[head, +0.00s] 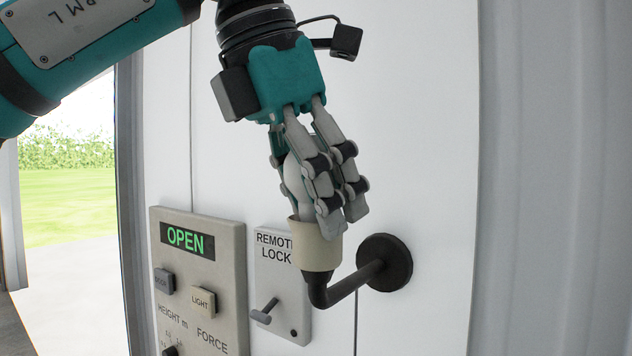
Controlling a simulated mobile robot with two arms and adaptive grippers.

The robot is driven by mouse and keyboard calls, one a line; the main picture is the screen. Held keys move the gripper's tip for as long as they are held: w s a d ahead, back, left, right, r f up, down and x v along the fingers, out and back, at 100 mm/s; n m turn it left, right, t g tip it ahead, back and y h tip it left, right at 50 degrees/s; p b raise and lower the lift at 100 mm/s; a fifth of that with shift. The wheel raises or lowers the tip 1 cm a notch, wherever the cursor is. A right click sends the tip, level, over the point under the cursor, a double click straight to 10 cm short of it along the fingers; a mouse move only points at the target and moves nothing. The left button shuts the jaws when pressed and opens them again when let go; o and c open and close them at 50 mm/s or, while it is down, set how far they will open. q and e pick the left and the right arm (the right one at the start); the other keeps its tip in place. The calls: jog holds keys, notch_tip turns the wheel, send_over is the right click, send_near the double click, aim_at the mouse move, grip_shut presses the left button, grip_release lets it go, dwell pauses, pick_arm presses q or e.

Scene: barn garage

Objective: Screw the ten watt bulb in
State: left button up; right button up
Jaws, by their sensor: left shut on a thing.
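A white bulb (293,182) shows in the head view between the fingers of my left gripper (324,205). The gripper points down and is shut on the bulb, and its fingers hide much of it. The bulb's lower end is at the mouth of a cream lamp socket (316,250). I cannot tell how deep the bulb sits in it. The socket opens upward on a bent black arm that comes out of a round black wall mount (385,262). No watt marking is visible on the bulb. My right gripper is not in view.
Left of the socket, a control panel (228,262) has a green "OPEN" display and buttons. A "REMOTE LOCK" plate (284,335) with a small lever is close beside the socket. The white wall (420,120) is bare to the right. A doorway at far left opens onto grass (65,205).

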pick_arm(q)
jog(key=shift+m+g+h+p, duration=0.3)
jog(key=shift+m+g+p, duration=0.3)
jog(key=shift+m+p, duration=0.95)
jog(key=shift+s+m, duration=0.1)
jog(key=shift+m, duration=0.35)
